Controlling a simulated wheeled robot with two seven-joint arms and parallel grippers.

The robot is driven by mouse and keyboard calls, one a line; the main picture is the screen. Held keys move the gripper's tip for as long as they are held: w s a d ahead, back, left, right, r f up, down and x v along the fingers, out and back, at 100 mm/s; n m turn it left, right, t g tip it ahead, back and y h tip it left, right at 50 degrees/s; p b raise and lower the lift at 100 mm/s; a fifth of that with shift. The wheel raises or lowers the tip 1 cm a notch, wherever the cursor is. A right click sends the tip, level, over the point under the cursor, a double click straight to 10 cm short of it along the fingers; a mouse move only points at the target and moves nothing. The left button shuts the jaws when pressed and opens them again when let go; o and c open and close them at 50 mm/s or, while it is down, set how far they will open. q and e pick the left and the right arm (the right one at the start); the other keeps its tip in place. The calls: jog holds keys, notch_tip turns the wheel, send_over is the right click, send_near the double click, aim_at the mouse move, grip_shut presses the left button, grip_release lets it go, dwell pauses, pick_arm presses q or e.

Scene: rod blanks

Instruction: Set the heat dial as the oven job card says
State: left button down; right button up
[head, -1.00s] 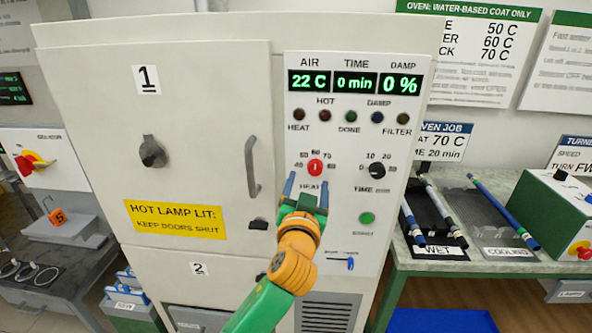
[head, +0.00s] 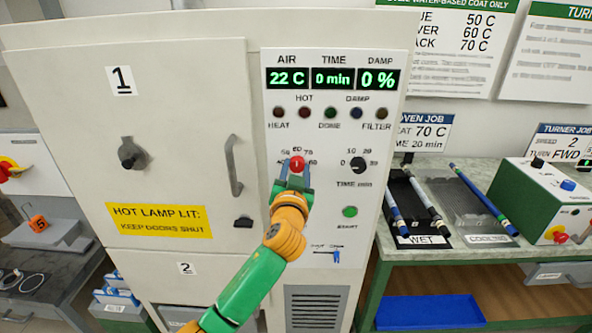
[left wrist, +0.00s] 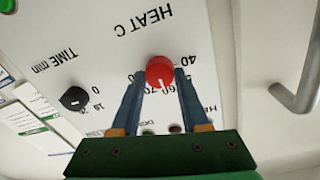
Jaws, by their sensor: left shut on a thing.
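The red heat dial (head: 297,164) is on the oven's white panel. My left gripper (head: 294,180) is shut on it, one finger on each side. In the left wrist view the dial (left wrist: 160,72) sits between the fingertips, with the scale upside down. Its white mark points down, near 60; the fingers partly hide the scale, so the exact setting is unclear. The oven job card (head: 422,133) at the right reads heat 70 C and time 20 min, its left edge cut by the oven. My right gripper is not in view.
Above the dial, the displays (head: 332,78) read 22 C, 0 min and 0 %. The black time dial (head: 358,165) is to its right, the green start button (head: 350,211) lower right. A door handle (head: 234,165) stands out to the left. A bench with rods is at the right.

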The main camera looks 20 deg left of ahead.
pick_arm(q)
jog(key=shift+m, duration=0.3)
jog(key=m+p, duration=0.2)
jog(key=m, duration=0.1)
jog(key=shift+d+f+m+g+p, duration=0.1)
jog(key=shift+m+g+p, duration=0.3)
jog(key=shift+m+p, duration=1.5)
jog(key=shift+m+b, duration=0.55)
jog(key=shift+m, duration=0.15)
jog(key=shift+c, duration=2)
grip_release()
jog(key=b+v, duration=0.1)
jog(key=v, duration=0.6)
